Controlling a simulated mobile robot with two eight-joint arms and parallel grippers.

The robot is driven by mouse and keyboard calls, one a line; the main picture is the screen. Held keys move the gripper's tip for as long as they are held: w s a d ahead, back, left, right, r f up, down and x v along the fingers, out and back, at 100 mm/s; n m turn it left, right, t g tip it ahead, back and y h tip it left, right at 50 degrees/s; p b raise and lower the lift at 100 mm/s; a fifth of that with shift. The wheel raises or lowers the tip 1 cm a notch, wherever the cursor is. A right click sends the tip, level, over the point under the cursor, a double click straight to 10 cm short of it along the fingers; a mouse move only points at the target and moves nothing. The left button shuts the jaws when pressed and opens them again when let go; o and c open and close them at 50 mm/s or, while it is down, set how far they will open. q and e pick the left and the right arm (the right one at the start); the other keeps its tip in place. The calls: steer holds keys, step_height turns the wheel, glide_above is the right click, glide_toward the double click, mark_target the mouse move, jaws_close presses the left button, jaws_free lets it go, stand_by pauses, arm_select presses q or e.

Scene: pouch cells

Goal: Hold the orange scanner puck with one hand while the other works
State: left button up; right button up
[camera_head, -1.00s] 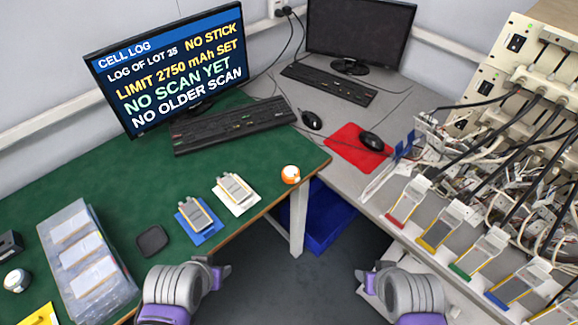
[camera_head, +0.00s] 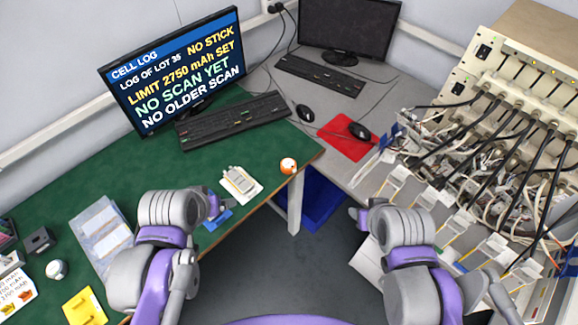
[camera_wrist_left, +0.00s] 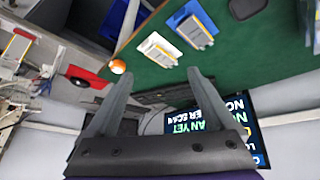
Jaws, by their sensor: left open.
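The orange scanner puck (camera_head: 288,166), orange with a white top, sits on the green bench near its right edge. It also shows in the left wrist view (camera_wrist_left: 118,66), beside one fingertip in the picture but apart from the jaws. My left gripper (camera_head: 219,204) is open and empty, over the bench's front edge, left of and nearer than the puck. Its spread fingers show in the left wrist view (camera_wrist_left: 160,76). My right gripper (camera_head: 358,212) is over the gap before the grey bench, well away from the puck; its jaw opening is unclear.
A pouch cell on a white plate (camera_head: 254,194) lies left of the puck. A blue plate (camera_head: 218,222) is partly hidden by my left gripper. The keyboard (camera_head: 235,121) and cell log monitor (camera_head: 175,70) stand behind. A cabled rack (camera_head: 520,95) fills the right side.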

arm_select(q)
steer(key=w+d+f+n+g+h+b, duration=0.1)
steer(key=w+d+n+g+h+b, duration=0.25)
steer(key=w, duration=0.45)
steer(key=w+d+f+n+g+h+b, duration=0.2)
steer(key=w+d+n+b, duration=0.15)
steer(key=w, duration=0.35)
steer(key=n+g+h+b, duration=0.4)
steer(key=n+h+b, duration=0.2)
glide_toward(285, 163)
steer(key=shift+d+r+y, duration=0.1)
steer(key=shift+r+y, duration=0.1)
steer(key=shift+y, duration=0.05)
steer(key=shift+f+n, duration=0.15)
steer(key=shift+n, duration=0.15)
steer(key=shift+d+f, duration=0.3)
steer(key=shift+d, duration=0.1)
steer(key=b+x, duration=0.4)
steer(key=x, duration=0.5)
steer(key=shift+r, duration=0.15)
arm_select(e)
steer(key=s+f, duration=0.3)
steer(key=f, duration=0.8)
steer(key=s+f+g, duration=0.1)
steer(key=s+f, duration=0.2)
steer(key=f, duration=0.7)
steer(key=shift+s+f+g, duration=0.3)
steer(key=shift+s+f, duration=0.05)
steer(key=shift+f, duration=0.05)
